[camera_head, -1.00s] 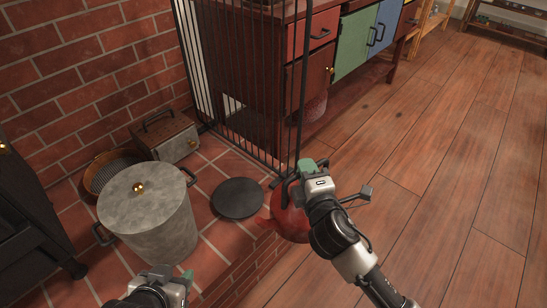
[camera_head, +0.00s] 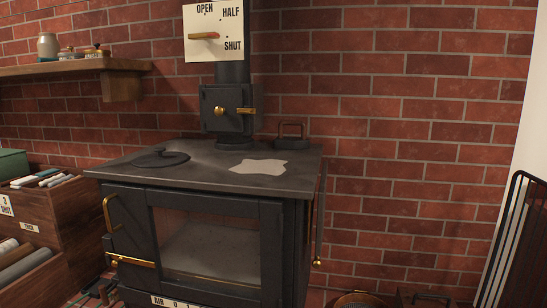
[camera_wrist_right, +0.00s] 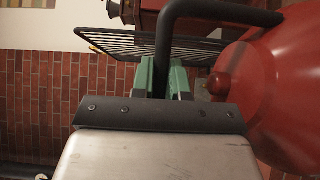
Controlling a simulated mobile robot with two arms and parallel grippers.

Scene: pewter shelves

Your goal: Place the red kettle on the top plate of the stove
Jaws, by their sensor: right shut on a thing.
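The black stove (camera_head: 210,240) stands against the brick wall in the head view. Its flat top has a round dark plate (camera_head: 160,159) with a small handle at the left and a pale irregular patch (camera_head: 258,167) near the middle. In the right wrist view the red kettle (camera_wrist_right: 285,95) fills the right side, with its round red knob facing left. My right gripper (camera_wrist_right: 160,75) has its green fingers shut on the kettle's black handle (camera_wrist_right: 168,35). The kettle's far side is cut off by the frame. My left gripper is in neither current view.
A black handled object (camera_head: 291,138) sits at the stove top's back right corner. The flue box (camera_head: 229,108) rises at the back. A wooden shelf (camera_head: 70,70) with jars hangs at left, above wooden bins (camera_head: 50,225). A black guard (camera_head: 517,240) stands at right.

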